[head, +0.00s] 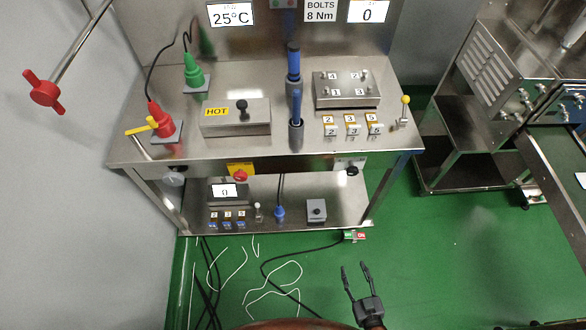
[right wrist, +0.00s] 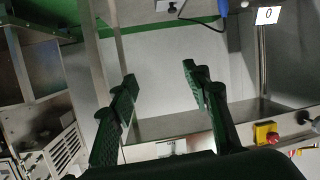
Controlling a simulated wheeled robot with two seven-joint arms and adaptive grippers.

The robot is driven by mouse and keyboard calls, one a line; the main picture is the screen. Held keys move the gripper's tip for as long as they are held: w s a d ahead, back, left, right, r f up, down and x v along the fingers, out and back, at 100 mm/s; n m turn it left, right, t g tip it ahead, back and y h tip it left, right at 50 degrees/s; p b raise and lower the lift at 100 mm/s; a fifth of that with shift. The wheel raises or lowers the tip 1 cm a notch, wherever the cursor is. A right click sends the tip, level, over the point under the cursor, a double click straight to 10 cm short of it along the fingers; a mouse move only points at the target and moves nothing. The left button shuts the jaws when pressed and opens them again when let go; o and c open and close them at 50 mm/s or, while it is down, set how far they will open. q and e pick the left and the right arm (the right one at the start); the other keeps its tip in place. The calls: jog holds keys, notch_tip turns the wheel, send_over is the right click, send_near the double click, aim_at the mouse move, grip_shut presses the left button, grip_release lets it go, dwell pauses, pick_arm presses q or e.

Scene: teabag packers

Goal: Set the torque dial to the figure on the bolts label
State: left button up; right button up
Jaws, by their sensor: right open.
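The bolts label (head: 320,10) at the top of the back panel in the head view reads "BOLTS 8 Nm". A black knob (head: 351,169) on a pale plate sits on the bench's front edge at the right; it looks like the torque dial, but its setting is too small to read. A display (head: 368,11) beside the label shows 0. My right gripper (head: 357,266) is open and empty, low in front of the bench and apart from the knob. Its two spread fingers show in the right wrist view (right wrist: 158,75). My left gripper is out of view.
The steel bench (head: 220,150) carries blue-handled tools (head: 295,100), a bolted plate (head: 346,88) and a HOT block (head: 235,117). A red stop button (head: 240,175) is on its front. A lower shelf (head: 300,185) lies below. Cables cross the green floor; a cart (head: 470,110) stands right.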

jog(key=w+a+r+t+p, duration=0.1)
jog(key=w+r+p, duration=0.4)
jog(key=r, duration=0.4)
jog(key=w+r+t+p, duration=0.2)
jog(key=w+r+p, duration=0.35)
jog(key=r, duration=0.35)
jog(key=h+p, duration=0.2)
jog(key=p, duration=0.6)
send_near(353, 173)
jog(key=w, duration=0.2)
jog(key=shift+t, duration=0.3)
jog(key=w, duration=0.2)
jog(key=w+b, duration=0.1)
jog(key=w, duration=0.4)
jog(key=shift+w+a+f, duration=0.1)
jog(key=shift+w+f, duration=0.15)
jog(key=shift+f, duration=0.05)
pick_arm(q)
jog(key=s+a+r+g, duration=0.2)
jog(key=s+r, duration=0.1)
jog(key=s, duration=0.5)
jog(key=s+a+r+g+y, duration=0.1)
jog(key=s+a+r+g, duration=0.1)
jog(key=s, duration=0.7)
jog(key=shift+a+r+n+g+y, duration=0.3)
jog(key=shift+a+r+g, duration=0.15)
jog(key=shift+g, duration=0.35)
pick_arm(e)
jog(key=shift+c, duration=0.7)
